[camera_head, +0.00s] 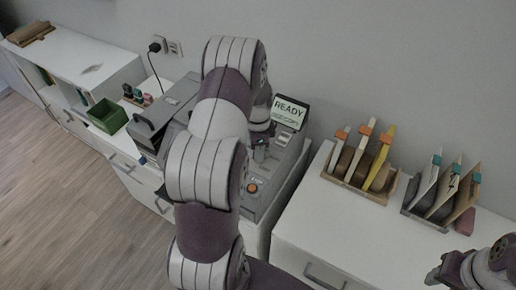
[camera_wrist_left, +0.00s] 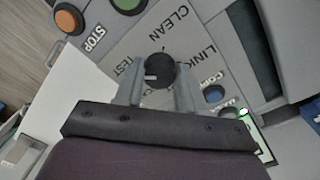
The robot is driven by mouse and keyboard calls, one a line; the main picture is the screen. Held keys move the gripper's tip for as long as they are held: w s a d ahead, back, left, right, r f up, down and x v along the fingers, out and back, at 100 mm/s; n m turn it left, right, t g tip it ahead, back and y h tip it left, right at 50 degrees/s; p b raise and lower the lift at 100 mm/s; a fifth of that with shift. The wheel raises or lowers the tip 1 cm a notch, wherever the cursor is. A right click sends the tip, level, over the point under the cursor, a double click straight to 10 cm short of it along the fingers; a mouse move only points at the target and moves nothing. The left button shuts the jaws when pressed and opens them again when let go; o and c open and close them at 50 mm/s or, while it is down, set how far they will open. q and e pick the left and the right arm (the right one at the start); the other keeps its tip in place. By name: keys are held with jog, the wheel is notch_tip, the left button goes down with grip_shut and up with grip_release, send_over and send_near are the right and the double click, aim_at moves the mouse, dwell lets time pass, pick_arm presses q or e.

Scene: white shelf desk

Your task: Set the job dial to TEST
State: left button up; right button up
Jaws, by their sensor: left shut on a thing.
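The job dial (camera_wrist_left: 160,69) is a round black knob on the grey machine panel in the left wrist view. CLEAN, LINK and TEST are printed around it, and its white mark points left, towards TEST. My left gripper (camera_wrist_left: 160,82) has one finger on each side of the dial and is shut on it. In the head view, my left gripper (camera_head: 260,150) is over the machine (camera_head: 285,165), partly behind my arm, and the dial cannot be made out. The machine's screen (camera_head: 290,110) reads READY. My right gripper (camera_head: 436,274) is at the lower right, its opening unclear.
An orange STOP button (camera_wrist_left: 68,18), a green button (camera_wrist_left: 128,3) and a blue button (camera_wrist_left: 214,94) are near the dial. Racks with upright cards (camera_head: 362,165) (camera_head: 440,195) stand to the right. A green bin (camera_head: 107,116) is at left. The right counter's front is clear.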

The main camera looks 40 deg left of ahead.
pick_arm(q)
jog(key=o, duration=1)
jog(key=shift+o, duration=0.2)
jog(key=shift+r, duration=0.1)
notch_tip(320, 180, up, 13)
jog(key=shift+w+a+f+b, duration=0.2)
jog(key=shift+w+b, duration=0.05)
jog(key=shift+b, duration=0.1)
